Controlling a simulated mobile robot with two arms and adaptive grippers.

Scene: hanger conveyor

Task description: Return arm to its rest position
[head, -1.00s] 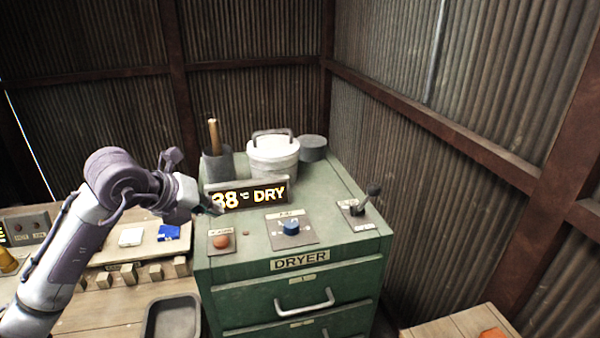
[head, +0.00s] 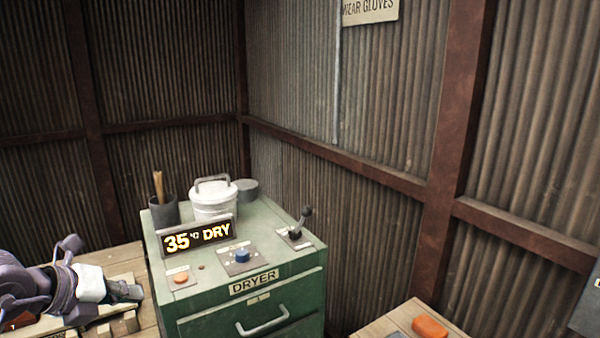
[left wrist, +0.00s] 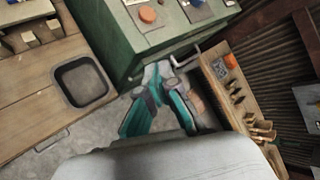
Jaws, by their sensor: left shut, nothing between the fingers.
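My left gripper (head: 126,291) is at the lower left of the head view, left of the green dryer cabinet and above the wooden bench. In the left wrist view its teal fingers (left wrist: 157,85) are shut with nothing between them, in front of the cabinet. My right gripper is in neither view. The green dryer (head: 300,316) has a lit sign (head: 199,237) reading "35 °C DRY", an orange button (head: 181,278), a blue knob (head: 242,256) and a lever (head: 301,222) on top.
A white lidded pot (head: 214,202) and a dark cup with a wooden handle (head: 163,209) stand on the dryer's back. A bench at lower right bears an orange item (head: 430,327). The left wrist view shows a dark tray (left wrist: 81,82) on the bench and bare floor below.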

